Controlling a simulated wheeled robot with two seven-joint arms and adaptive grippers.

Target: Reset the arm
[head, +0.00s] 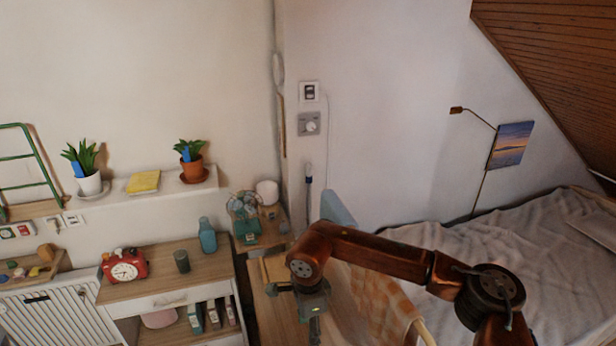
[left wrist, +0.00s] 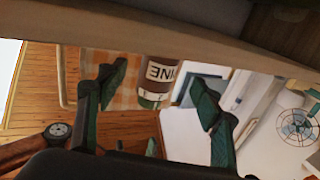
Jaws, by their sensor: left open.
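My left gripper (left wrist: 160,88) is open in the left wrist view, with its two green-dark fingers spread wide. A brown and white cylinder with lettering (left wrist: 158,78) shows between the fingers in the picture; I cannot tell how far beyond them it is. The left arm does not show in the head view. My right arm, copper-coloured, reaches in from the lower right in the head view, bent at the elbow. Its gripper (head: 315,325) hangs down at the bottom edge over the wooden furniture, and its fingertips are not clear.
A wooden edge (left wrist: 180,40) crosses the top of the left wrist view, close to the fingers.

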